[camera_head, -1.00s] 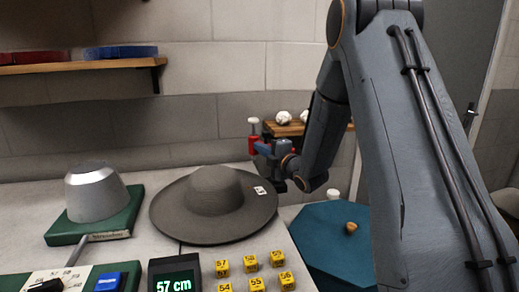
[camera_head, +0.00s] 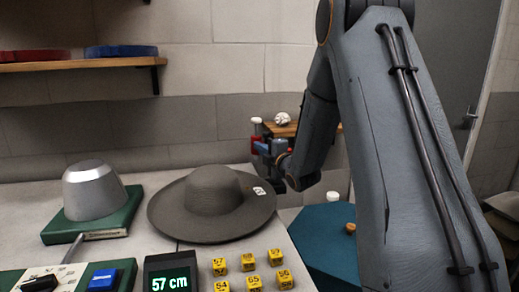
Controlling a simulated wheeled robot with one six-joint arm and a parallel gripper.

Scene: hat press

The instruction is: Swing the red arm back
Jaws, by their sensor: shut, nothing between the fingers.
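The red arm (camera_head: 279,146) shows only as small red pieces behind and beside my gripper, past the hat at the table's far right corner. My gripper (camera_head: 264,149) is shut and empty, close to these red parts. I cannot tell whether it touches them. My wrist and forearm hide much of the red arm and whatever carries it.
A grey brimmed hat (camera_head: 212,200) lies on the table below my gripper. A teal-topped stand (camera_head: 327,239) is right; a wooden shelf (camera_head: 290,130) is behind.

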